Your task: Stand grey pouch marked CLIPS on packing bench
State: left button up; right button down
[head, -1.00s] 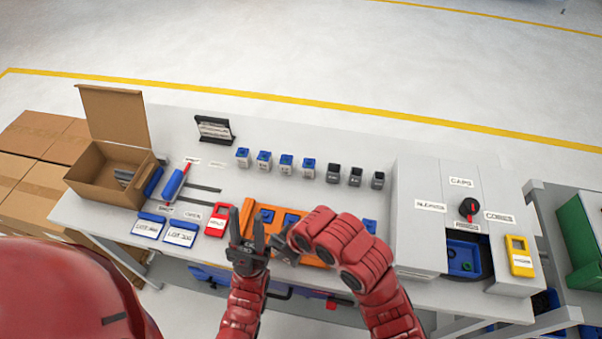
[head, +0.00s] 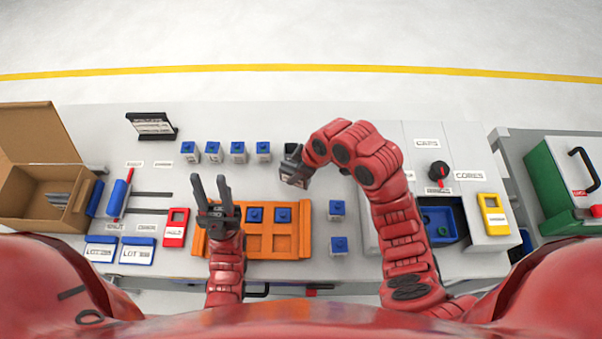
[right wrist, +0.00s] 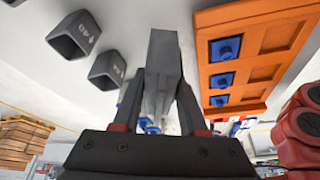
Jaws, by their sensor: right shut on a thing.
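My right gripper (head: 294,168) is shut on a plain grey block-like thing (right wrist: 163,65), seen between its fingers in the right wrist view. No marking shows on it, so I cannot tell if it is the pouch marked CLIPS. The gripper is over the bench, behind the orange tray's right end. My left gripper (head: 210,183) is open and empty, its fingers pointing up at the tray's left end. The packing bench (head: 330,125) is pale grey. Several grey things (head: 58,199) lie in the open cardboard box (head: 22,205) at left; I cannot read them.
The orange tray (head: 269,243) holds blue-topped pieces. Two blue-topped blocks (head: 338,208) stand right of it; several more (head: 214,151) stand in a back row. Dark open cups (right wrist: 72,36) show in the right wrist view. A yellow device (head: 492,214) lies far right.

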jog(key=shift+w+d+f, duration=0.1)
jog(key=shift+w+d, duration=0.7)
notch_tip(320, 180, down, 3)
jog(key=shift+b, duration=0.75)
jog(key=shift+f, duration=0.35)
jog(key=shift+r, duration=0.1)
jog(key=shift+f, duration=0.2)
jog(key=shift+c, duration=2.2)
grip_release()
